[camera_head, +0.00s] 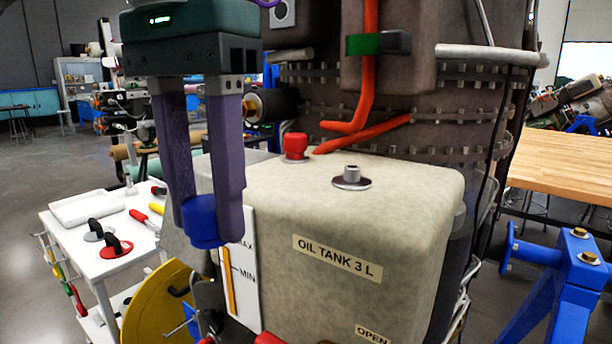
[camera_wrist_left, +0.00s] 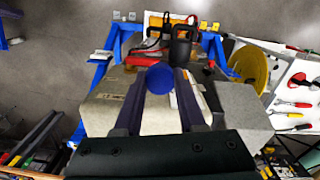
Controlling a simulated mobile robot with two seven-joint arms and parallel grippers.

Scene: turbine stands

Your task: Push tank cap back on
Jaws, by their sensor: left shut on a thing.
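The oil tank (camera_head: 400,230) is a beige box labelled "OIL TANK 3 L". On its top is a short metal neck (camera_head: 351,175) on a round flange, with no cap on it. My left gripper (camera_head: 207,208) points down with its purple fingers shut on a round blue cap (camera_head: 205,228). The cap appears left of the neck, in front of the tank's left side and level gauge. In the left wrist view the blue cap (camera_wrist_left: 160,79) sits between the fingertips, with the beige tank (camera_wrist_left: 105,112) behind. My right gripper is not in view.
A red cap (camera_head: 295,147) stands on the tank's back left top. Red-orange pipes (camera_head: 365,138) and the turbine casing (camera_head: 420,100) rise behind it. A white cart (camera_head: 90,245) with tools stands left, a yellow reel (camera_head: 160,300) below, and a blue stand (camera_head: 565,275) right.

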